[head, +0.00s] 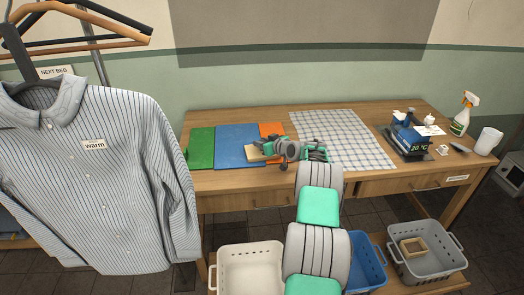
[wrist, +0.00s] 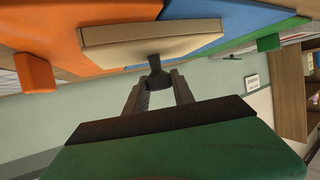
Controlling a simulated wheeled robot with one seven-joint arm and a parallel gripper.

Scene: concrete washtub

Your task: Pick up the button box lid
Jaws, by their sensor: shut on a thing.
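The button box lid (wrist: 150,42) is a pale beige slab with a dark knob (wrist: 154,62). In the wrist view my gripper (wrist: 158,80) is shut on the knob, with a finger on either side of it. In the head view the lid (head: 255,154) shows at the tip of my gripper (head: 268,149), over the blue mat (head: 235,136) and near the orange mat (head: 271,130). My gripper partly hides the lid there. I cannot tell whether the lid touches the mat.
A green mat (head: 201,149) and a checked cloth (head: 345,140) lie on the wooden table (head: 225,181). A blue device (head: 408,134), a spray bottle (head: 463,115) and a white cup (head: 487,141) stand at right. A striped shirt (head: 110,190) hangs at left. A grey basket (head: 430,268) holds a wooden frame-like box (head: 412,247).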

